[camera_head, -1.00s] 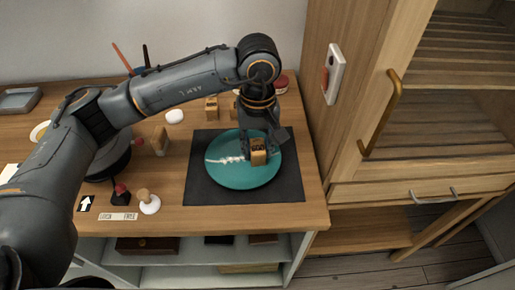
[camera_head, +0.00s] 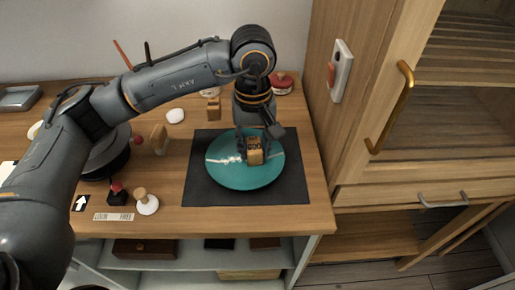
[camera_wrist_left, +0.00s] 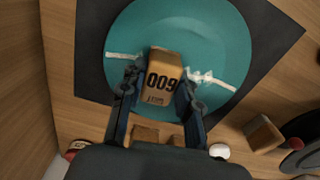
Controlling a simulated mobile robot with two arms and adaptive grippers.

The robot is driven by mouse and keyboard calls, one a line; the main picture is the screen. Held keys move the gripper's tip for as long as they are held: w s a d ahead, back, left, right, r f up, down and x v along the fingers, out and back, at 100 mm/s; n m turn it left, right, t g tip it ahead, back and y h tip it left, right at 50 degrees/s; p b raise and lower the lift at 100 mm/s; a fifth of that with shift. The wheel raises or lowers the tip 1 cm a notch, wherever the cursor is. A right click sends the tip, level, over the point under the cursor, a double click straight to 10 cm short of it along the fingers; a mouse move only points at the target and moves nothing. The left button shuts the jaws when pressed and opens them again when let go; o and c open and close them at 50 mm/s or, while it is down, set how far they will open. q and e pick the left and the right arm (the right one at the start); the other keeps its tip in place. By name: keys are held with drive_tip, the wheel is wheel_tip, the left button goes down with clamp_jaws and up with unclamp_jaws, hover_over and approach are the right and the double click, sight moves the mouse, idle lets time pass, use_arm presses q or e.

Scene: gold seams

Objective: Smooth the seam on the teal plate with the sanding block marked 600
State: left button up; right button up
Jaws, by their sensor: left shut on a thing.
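The teal plate (camera_head: 232,178) lies on a dark mat. A pale seam (camera_head: 225,160) crosses it, lumpy close to the block and thinner toward the left rim; the wrist view also shows the seam (camera_wrist_left: 205,77) on both sides of the block. My left gripper (camera_head: 252,146) is shut on the tan sanding block (camera_head: 254,157) over the seam, right of the plate's centre. My right gripper is not in view.
The dark mat (camera_head: 203,188) lies near the table's right edge. Another tan block (camera_head: 213,108) stands behind it. A wooden-handled white stamp-like tool (camera_head: 147,203), a small dark red-topped item (camera_head: 117,194) and a label strip (camera_head: 113,217) lie at the front left. A tall wooden cabinet (camera_head: 350,150) stands right.

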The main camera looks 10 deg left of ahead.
sight(229, 159)
use_arm(q)
drive_tip(key=shift+s+a, duration=0.65)
drive_tip(key=shift+w+a+b, duration=0.2)
drive_tip(key=shift+a+b, duration=0.35)
drive_tip(key=shift+b, duration=0.05)
drive_tip(key=shift+a, duration=0.25)
drive_tip(key=shift+s+a+b, duration=0.4)
drive_tip(key=shift+s+b, duration=0.1)
drive_tip(key=shift+s, duration=0.2)
drive_tip(key=shift+w+a+f+b, duration=0.15)
drive_tip(key=shift+a+b, duration=0.2)
drive_tip(key=shift+a, duration=0.4)
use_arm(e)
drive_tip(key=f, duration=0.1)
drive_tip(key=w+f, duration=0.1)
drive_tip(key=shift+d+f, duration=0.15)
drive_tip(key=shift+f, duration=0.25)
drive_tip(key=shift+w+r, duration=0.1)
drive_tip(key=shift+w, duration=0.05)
